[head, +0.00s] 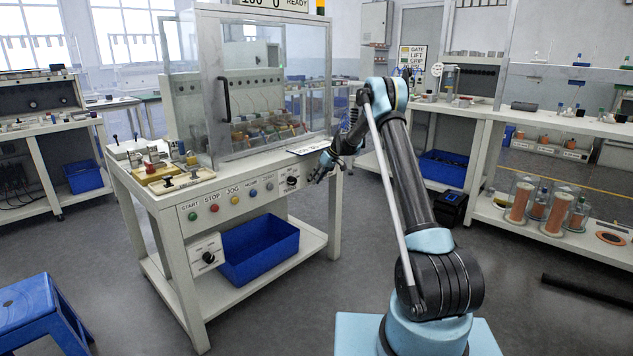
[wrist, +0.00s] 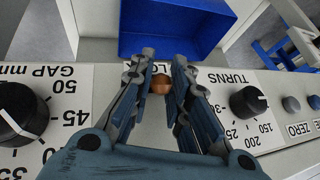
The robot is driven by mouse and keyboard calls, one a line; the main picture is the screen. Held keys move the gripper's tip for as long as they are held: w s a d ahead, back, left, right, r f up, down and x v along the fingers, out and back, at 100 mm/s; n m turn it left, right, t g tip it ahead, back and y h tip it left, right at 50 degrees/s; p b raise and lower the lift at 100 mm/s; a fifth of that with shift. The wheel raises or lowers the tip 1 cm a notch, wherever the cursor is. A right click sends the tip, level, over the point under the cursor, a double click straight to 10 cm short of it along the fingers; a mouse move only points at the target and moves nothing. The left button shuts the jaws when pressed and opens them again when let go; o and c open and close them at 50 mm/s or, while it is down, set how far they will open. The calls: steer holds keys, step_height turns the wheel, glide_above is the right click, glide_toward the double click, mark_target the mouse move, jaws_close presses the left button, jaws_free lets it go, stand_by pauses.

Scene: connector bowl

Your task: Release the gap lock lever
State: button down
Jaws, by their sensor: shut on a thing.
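My gripper (wrist: 164,60) reaches over the control panel (wrist: 250,80) in the wrist view. Its two fingers close on a small copper-coloured rounded piece, the lock lever (wrist: 160,85). The fingers partly hide its label, and only part of the lettering shows. How the lever is turned cannot be told. In the head view my gripper (head: 320,174) is at the right end of the bench's front panel, and the lever cannot be made out there.
A black GAP mm dial (wrist: 18,112) is left of my gripper and a black TURNS dial (wrist: 249,101) right of it. The grey ZERO button (wrist: 291,104) lies farther right. A blue bin (head: 260,248) sits on the bench's lower shelf. A blue stool (head: 40,305) stands front left.

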steer(key=shift+a, duration=0.15)
steer(key=c, duration=1.5)
jaws_free()
steer(key=v, duration=1.2)
steer(key=shift+f, duration=0.1)
